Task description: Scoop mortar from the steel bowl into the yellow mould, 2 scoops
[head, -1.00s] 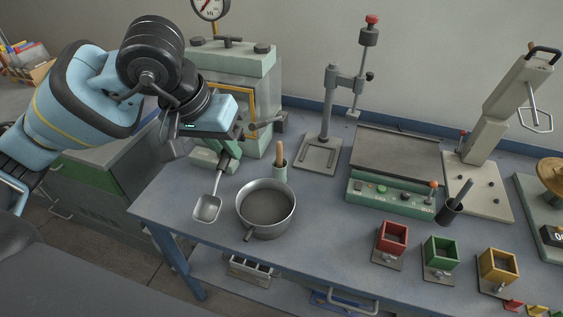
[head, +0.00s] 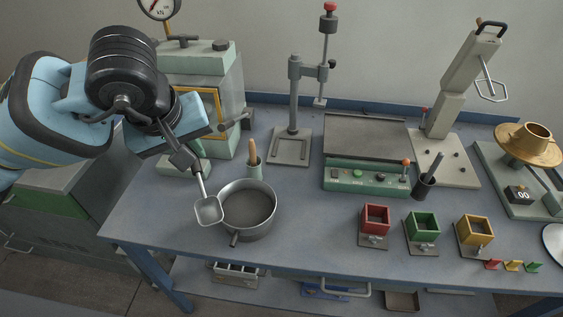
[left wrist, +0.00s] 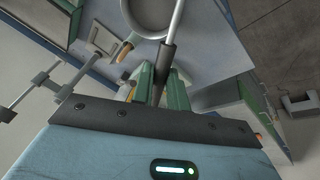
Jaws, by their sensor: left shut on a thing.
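My left gripper (head: 185,158) is shut on the dark handle of a metal scoop (head: 209,211), which points down. In the head view the scoop's square pan overlaps the left rim of the steel bowl (head: 272,205); I cannot tell whether they touch. The pan looks empty. Grey mortar (head: 247,207) lies in the bowl. In the left wrist view the green fingers (left wrist: 160,82) close around the handle, and the bowl's round rim shows at the top. The yellow mould (head: 475,230) stands at the right of the bench, open at the top. My right gripper is not in view.
A red mould (head: 375,218) and a green mould (head: 422,227) stand between bowl and yellow mould. A holder with a wooden handle (head: 253,155) is behind the bowl. A green control box (head: 365,180) and a stand (head: 293,110) are further back. Bench between bowl and red mould is clear.

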